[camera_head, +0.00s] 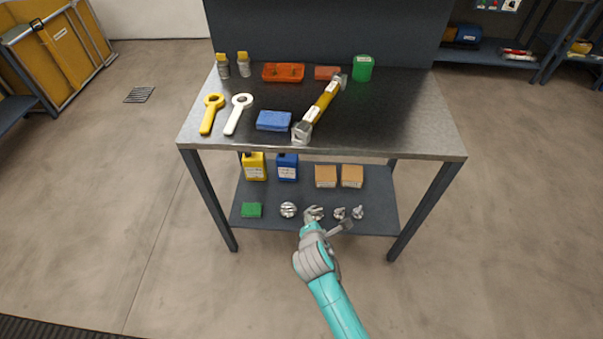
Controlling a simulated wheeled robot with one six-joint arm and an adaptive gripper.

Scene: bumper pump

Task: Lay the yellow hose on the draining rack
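The yellow hose (322,104), a straight yellow length with metal end fittings and pale labels, lies diagonally on the dark top of the metal table. Its near end is close to the front edge of the table. My gripper (327,226) is in front of the lower shelf, below and well apart from the hose. Its fingers look spread, with nothing visible held between them. I cannot make out a draining rack in this view.
On the table (400,120) are a blue sponge (273,121), yellow and white ring-ended tools (237,114), an orange tray (270,73), a red block (327,73), a green container (362,68) and two small jars. The lower shelf (382,196) holds bottles, boxes and metal fittings. The table's right side is clear.

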